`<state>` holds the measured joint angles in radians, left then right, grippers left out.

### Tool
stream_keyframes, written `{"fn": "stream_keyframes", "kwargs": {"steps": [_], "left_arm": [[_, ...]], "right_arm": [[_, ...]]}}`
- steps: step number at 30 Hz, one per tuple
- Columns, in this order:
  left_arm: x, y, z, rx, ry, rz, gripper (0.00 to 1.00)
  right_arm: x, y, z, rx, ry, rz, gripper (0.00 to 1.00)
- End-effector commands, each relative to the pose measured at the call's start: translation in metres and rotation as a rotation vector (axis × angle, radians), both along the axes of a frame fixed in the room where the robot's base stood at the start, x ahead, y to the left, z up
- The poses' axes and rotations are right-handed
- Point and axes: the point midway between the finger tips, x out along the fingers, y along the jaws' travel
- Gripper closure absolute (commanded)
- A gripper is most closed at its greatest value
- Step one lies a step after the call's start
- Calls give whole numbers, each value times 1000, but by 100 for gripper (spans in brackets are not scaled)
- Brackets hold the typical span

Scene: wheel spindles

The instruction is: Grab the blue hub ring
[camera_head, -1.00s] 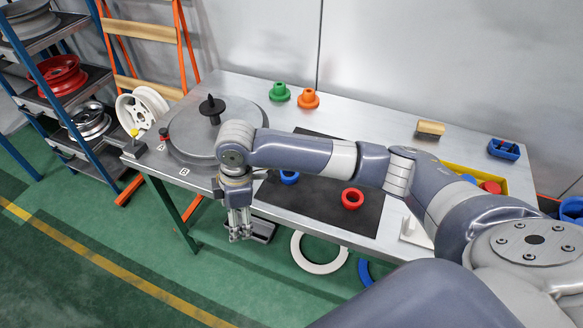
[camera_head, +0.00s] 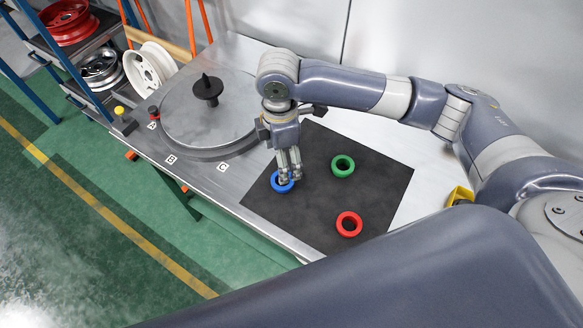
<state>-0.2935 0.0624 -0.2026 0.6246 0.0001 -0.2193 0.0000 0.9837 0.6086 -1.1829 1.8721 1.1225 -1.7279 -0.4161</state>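The blue hub ring (camera_head: 275,187) lies flat at the left part of the black mat (camera_head: 320,226) on the table. My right gripper (camera_head: 290,178), on the arm that comes in from the right, points down over the ring. Its fingertips overlap the ring's right and inner part and hide some of it. I cannot tell whether the fingers grip the rim or are only beside it. My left gripper is not in view.
A green ring (camera_head: 343,173) and a red ring (camera_head: 349,231) lie on the mat to the right. A round turntable plate (camera_head: 185,125) with a black spindle (camera_head: 207,89) stands left of the mat. A yellow bin (camera_head: 459,195) shows partly at right.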

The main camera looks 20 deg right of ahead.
Motion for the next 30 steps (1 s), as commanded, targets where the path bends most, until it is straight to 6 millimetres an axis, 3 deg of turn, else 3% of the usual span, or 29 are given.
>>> {"fn": "stream_keyframes", "kwargs": {"steps": [6, 10, 14, 21, 30], "left_arm": [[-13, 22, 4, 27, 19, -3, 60], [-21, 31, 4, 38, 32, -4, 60], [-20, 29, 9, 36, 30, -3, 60], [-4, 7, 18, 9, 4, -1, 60], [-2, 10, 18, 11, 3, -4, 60]], "right_arm": [[0, 0, -35, 0, 3, -2, 26], [0, 1, -45, 1, 2, 0, 26], [2, 1, -55, 0, 2, -2, 26], [6, 2, -90, 0, 2, -1, 26], [6, 2, -98, 1, -1, 1, 26]]}}
